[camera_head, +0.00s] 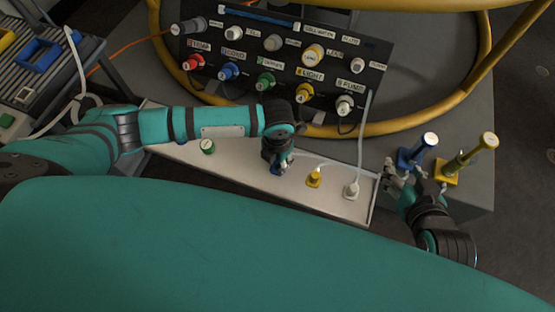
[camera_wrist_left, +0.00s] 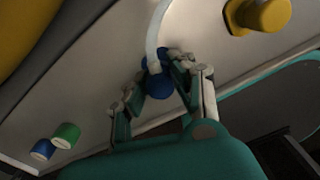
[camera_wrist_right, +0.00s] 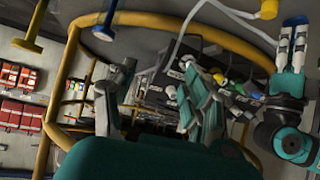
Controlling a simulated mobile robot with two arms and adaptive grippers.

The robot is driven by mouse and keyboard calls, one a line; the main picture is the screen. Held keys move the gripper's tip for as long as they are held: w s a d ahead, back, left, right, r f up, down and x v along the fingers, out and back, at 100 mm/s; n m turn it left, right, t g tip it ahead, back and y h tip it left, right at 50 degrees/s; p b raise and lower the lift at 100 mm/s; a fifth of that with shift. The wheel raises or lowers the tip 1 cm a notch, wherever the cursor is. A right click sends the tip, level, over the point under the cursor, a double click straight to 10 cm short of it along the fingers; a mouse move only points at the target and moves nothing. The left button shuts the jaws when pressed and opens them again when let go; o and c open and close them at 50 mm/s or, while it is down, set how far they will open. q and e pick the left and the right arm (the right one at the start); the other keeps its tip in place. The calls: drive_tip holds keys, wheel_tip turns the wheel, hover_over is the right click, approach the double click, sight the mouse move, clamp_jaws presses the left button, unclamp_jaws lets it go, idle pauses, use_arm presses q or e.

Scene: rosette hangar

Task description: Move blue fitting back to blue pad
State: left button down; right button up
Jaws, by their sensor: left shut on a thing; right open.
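The blue fitting (camera_wrist_left: 158,86), joined to a pale hose, is between the fingers of my left gripper (camera_wrist_left: 160,92), which is shut on it. In the head view my left gripper (camera_head: 280,163) is over the white strip, and only a little blue (camera_head: 275,170) shows beneath it. A darker blue patch (camera_wrist_left: 172,54) lies beside the fitting; I cannot tell whether it is the blue pad or whether they touch. My right gripper (camera_head: 402,178) is open and empty at the strip's right end, near a blue stand. It also shows in the right wrist view (camera_wrist_right: 160,80).
A labelled black panel (camera_head: 375,60) stands behind, inside a yellow hoop (camera_head: 400,121). A blue stand (camera_head: 418,149) and yellow stand (camera_head: 466,158) are at the right.

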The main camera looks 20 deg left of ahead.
drive_tip(key=shift+s+f, duration=0.15)
drive_tip(key=shift+s, duration=0.05)
idle(0.5)
drive_tip(key=s+f+g, duration=0.1)
drive_tip(key=s+d+f+g, duration=0.1)
drive_tip(key=shift+s+p, duration=0.35)
drive_tip(key=shift+p, duration=0.05)
idle(0.5)
drive_tip(key=shift+w, duration=0.15)
idle(0.4)
drive_tip(key=shift+d, duration=0.1)
drive_tip(key=shift+s+d+f+g+h, duration=0.2)
drive_tip(key=shift+s+f+g, duration=0.15)
drive_tip(key=shift+s, duration=0.25)
drive_tip(key=shift+s+d+f+g+h, duration=0.2)
drive_tip(key=shift+s+f+g, duration=0.15)
drive_tip(key=shift+s, duration=0.25)
drive_tip(key=shift+s+p, duration=0.15)
drive_tip(key=shift+p, duration=0.15)
